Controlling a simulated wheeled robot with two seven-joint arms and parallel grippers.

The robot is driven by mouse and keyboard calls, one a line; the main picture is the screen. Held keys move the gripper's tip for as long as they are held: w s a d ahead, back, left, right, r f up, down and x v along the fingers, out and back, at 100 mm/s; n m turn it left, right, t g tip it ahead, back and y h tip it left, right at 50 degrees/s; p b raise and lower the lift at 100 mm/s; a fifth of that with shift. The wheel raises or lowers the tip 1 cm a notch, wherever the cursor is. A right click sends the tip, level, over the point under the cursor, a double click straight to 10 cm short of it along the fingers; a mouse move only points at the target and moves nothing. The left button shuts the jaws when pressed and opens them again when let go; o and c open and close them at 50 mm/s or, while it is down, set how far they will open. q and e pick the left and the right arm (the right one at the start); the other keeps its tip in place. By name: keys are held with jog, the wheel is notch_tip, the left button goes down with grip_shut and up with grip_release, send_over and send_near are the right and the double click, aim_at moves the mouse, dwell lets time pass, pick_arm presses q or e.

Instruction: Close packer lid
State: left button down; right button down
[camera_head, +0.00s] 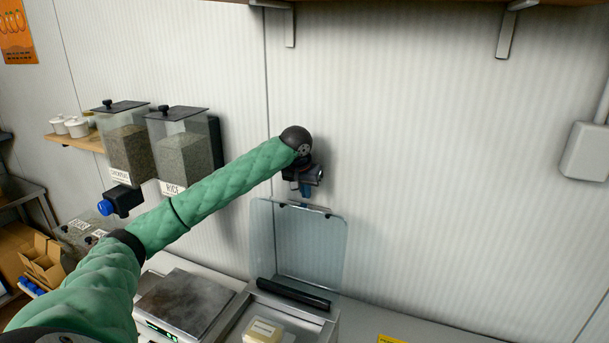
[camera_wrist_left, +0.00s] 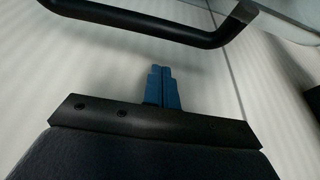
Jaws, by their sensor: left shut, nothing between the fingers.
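The packer (camera_head: 325,322) stands on the counter at the bottom centre of the head view. Its clear lid (camera_head: 300,245) is raised, standing nearly upright near the wall. A black bar (camera_head: 293,295) lies across the packer below the lid. A pale labelled block (camera_head: 262,331) is inside the packer, partly cut off by the frame. My left gripper (camera_head: 305,191) is just above the lid's top edge, near its middle. In the left wrist view its blue fingers (camera_wrist_left: 162,72) are together and empty. I cannot tell whether they touch the lid. My right gripper is not seen.
A scale (camera_head: 185,302) stands left of the packer. Two grain dispensers (camera_head: 183,160) hang on the wall at left, near my left arm. In the left wrist view a dark curved bar (camera_wrist_left: 130,33) crosses beyond the fingers.

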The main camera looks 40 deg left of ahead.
pick_arm(q)
jog(key=s+p, duration=0.1)
jog(key=s, duration=0.2)
jog(key=shift+s+d+r+p, duration=0.1)
jog(key=shift+s+d+p, duration=0.1)
jog(key=shift+d+p, duration=0.2)
